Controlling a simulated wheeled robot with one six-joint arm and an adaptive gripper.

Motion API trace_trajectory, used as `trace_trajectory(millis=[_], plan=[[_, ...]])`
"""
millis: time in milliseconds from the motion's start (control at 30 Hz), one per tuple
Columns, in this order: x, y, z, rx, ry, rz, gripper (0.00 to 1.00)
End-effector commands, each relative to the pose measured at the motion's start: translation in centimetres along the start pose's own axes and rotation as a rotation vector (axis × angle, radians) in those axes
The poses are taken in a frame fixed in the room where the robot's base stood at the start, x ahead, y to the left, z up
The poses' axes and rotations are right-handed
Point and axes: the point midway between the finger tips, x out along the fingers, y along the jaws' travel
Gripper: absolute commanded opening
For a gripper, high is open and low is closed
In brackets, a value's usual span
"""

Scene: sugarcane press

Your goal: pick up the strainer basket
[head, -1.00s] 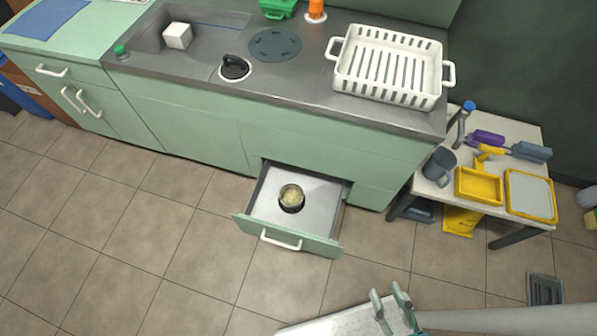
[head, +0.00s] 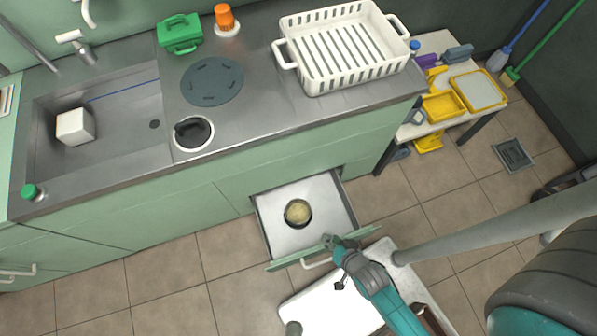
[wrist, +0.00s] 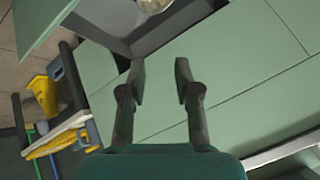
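A round, beige, mesh-like basket (head: 298,212), which looks like the strainer basket, sits in the open drawer (head: 329,195) below the counter. Its lower part has a dark edge. Its rim is cut off at the top of the wrist view (wrist: 128,10). My gripper (head: 333,241) is near the drawer's front edge, apart from the basket and lower right of it in the head view. In the wrist view (wrist: 161,72) its two fingers are spread with nothing between them.
The drawer front (head: 290,259) and its walls surround the basket. The counter (head: 253,113) overhangs behind, carrying a white slotted rack (head: 345,80). A side table with yellow trays (head: 445,105) stands at right. Floor is clear at left.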

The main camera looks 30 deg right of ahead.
Motion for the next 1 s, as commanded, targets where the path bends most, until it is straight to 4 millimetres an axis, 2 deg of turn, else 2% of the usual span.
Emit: trace_trajectory(millis=[33,200,300,433,600,833,1000], plan=[[2.5,0.3,0.2,0.053,-0.031,0.028,0.32],[9.3,1.4,1.4,0.253,-0.147,0.154,0.32],[12.9,1.6,1.5,0.369,-0.204,0.238,0.32],[16.6,1.6,1.3,0.510,-0.264,0.354,0.32],[19.6,1.3,0.6,0.650,-0.311,0.481,0.32],[21.0,1.1,0.1,0.730,-0.332,0.562,0.32],[22.4,1.7,0.9,0.735,-0.334,0.569,0.32]])
